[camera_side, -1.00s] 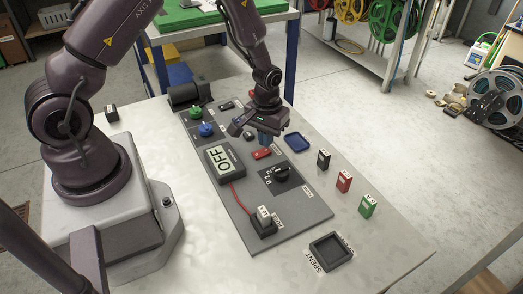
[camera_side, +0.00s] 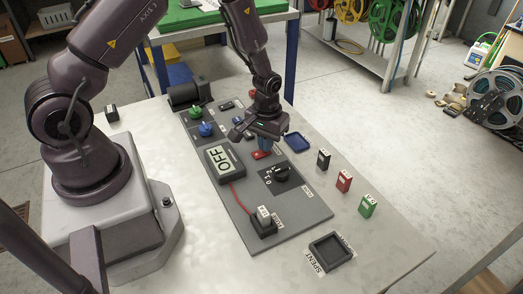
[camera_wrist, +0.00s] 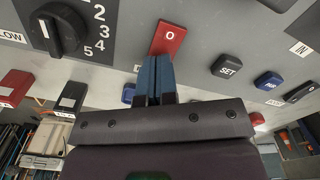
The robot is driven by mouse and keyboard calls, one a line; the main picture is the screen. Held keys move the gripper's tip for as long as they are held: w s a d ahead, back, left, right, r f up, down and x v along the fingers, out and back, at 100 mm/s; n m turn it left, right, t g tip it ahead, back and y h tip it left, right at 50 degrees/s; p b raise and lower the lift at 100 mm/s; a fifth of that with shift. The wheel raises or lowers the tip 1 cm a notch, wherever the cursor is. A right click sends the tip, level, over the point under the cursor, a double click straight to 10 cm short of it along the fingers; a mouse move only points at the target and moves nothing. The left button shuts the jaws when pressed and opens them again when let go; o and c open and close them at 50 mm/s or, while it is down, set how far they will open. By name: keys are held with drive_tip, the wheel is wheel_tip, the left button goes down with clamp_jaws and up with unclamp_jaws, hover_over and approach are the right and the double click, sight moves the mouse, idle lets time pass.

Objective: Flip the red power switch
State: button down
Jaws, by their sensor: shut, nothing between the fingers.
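The red power switch (camera_side: 258,155) is a small rocker on the grey panel (camera_side: 305,212). In the wrist view the red switch (camera_wrist: 169,38) shows an "O" at its far end. My gripper (camera_side: 264,145) is above it, pointing down. In the wrist view the blue fingertips of my gripper (camera_wrist: 155,62) are closed together and empty, at the near edge of the switch. They overlap that edge in the picture; I cannot tell whether they touch it. The display (camera_side: 223,159) on the panel reads "OFF".
A black rotary knob (camera_side: 281,174) sits near the switch, with blue (camera_side: 206,129) and green (camera_side: 195,112) knobs farther back. A cabled plug block (camera_side: 264,222) is at the panel's front. A blue tray (camera_side: 297,142) and small black, red and green boxes stand right of the panel.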

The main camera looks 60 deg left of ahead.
drive_tip(key=shift+f, duration=0.35)
drive_tip(key=shift+r, duration=3.55)
